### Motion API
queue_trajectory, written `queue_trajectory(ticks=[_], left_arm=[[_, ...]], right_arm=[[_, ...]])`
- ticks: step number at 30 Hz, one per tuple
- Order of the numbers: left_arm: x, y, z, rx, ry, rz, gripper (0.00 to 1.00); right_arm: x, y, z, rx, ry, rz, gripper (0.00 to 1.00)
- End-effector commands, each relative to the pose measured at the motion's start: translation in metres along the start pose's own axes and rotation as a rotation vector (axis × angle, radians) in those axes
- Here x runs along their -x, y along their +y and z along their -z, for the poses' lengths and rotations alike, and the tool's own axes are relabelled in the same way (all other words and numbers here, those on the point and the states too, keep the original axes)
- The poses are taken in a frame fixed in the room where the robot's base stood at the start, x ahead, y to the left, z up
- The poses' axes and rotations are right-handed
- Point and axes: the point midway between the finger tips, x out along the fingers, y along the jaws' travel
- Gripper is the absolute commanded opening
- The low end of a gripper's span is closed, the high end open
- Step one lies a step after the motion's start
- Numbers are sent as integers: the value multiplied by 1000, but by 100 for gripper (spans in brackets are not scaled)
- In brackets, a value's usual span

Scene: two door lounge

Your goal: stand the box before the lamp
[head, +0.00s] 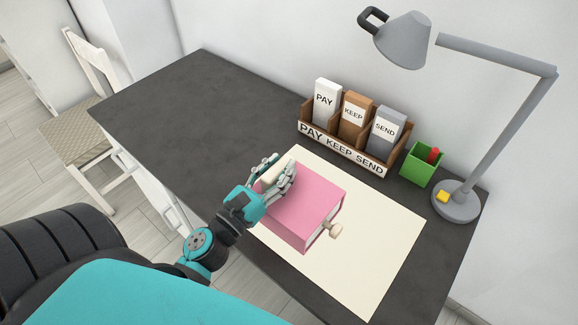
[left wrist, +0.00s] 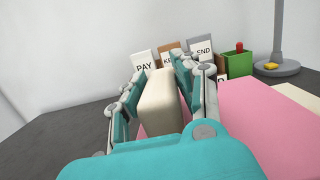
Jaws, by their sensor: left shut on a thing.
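My left gripper (head: 276,174) is at the upper left of the pink box (head: 300,212), shut on a cream block (left wrist: 162,102). The block's pale end shows between the fingers in the head view; I cannot tell whether it is joined to the pink box or apart from it. The pink box is on the cream mat (head: 378,268) and has a pale round knob (head: 335,230) on its right-hand face. The grey desk lamp (head: 457,204) stands at the desk's right end, its shade (head: 403,42) reaching left. My right gripper is not in view.
A wooden sorter (head: 343,150) marked PAY, KEEP, SEND stands by the wall. A green cup (head: 422,164) with a red item is between it and the lamp. A yellow spot (head: 442,196) is on the lamp base. The dark desk (head: 190,110) is clear at left; a chair (head: 85,120) stands beyond.

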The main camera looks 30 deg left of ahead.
Motion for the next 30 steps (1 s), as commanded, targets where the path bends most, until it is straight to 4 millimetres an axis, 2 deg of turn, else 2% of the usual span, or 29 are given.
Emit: queue_trajectory(ticks=[1, 3, 7, 15, 27, 28, 30], left_arm=[[-10, -2, -3, 2, -7, 2, 0], [-19, -4, 0, 2, -6, 1, 0], [-26, -5, 5, 1, -4, 1, 0], [-21, -5, 38, 3, -2, -2, 0], [-20, -5, 43, 2, -4, 1, 0], [-20, -5, 44, 1, 0, 0, 32], [-20, -5, 43, 0, 0, 0, 41]], right_arm=[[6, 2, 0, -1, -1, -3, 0], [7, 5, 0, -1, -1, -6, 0], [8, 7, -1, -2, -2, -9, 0], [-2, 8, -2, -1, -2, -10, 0], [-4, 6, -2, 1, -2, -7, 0], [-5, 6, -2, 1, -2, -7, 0], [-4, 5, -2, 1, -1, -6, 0]])
